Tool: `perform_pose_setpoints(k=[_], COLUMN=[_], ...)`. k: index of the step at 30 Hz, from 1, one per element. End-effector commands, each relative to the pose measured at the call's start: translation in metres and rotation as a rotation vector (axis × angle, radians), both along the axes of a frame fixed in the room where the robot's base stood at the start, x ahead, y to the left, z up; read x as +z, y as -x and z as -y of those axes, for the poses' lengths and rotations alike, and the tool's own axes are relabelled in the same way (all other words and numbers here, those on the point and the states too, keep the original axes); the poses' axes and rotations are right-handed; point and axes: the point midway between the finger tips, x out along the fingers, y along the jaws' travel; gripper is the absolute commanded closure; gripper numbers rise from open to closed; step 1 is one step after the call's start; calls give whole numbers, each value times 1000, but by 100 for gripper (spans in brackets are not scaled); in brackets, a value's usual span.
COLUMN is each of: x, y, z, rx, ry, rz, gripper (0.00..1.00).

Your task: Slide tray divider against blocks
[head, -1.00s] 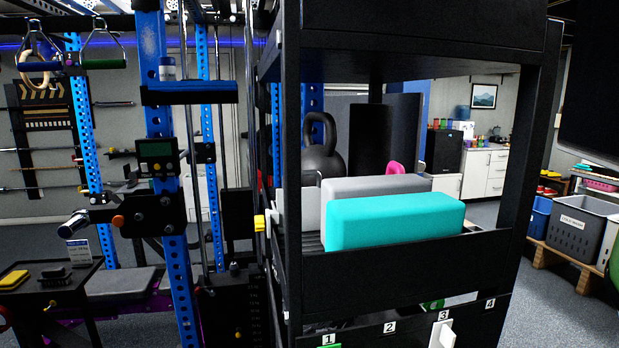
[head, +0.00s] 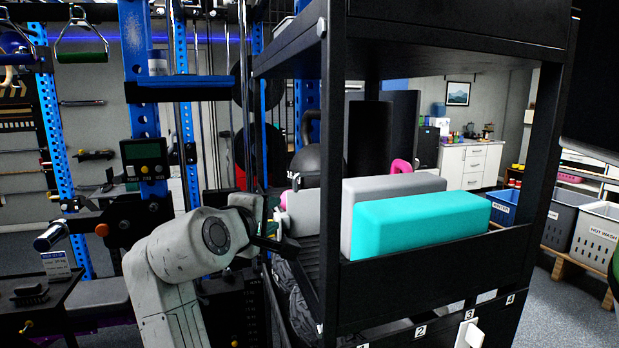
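A teal block (head: 420,226) and a grey block (head: 398,184) lie side by side in the black shelf tray (head: 430,262), the teal one nearer me. A lighter grey piece (head: 304,212) stands to their left, partly behind the rack post; I cannot tell whether it is the divider or another block. My gripper (head: 277,236) is at the tray's left side, seen edge-on and dark against the rack. My pale arm reaches up to it from below. Its fingertips are not clear, so I cannot tell whether it is open or touches anything.
The rack's front post (head: 331,150) stands between my gripper and the blocks. A black kettlebell (head: 306,160) and a pink handle (head: 401,166) are behind the blocks. Blue uprights (head: 147,100) stand close on the left.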

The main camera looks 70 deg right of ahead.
Motion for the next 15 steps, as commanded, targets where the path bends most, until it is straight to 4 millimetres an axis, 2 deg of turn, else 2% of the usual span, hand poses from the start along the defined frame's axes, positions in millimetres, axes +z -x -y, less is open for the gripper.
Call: perform_pose_setpoints(k=[1,3,6,11,15], x=[20,40,59,68,66], y=[5,12,20,25,27], z=[3,5,6,12,29], rx=[-42,-89,-135,-163,-163], ry=[19,40,56,61,61], rz=[-30,-77,-124,-158,-159], gripper=[62,62,62,62,62])
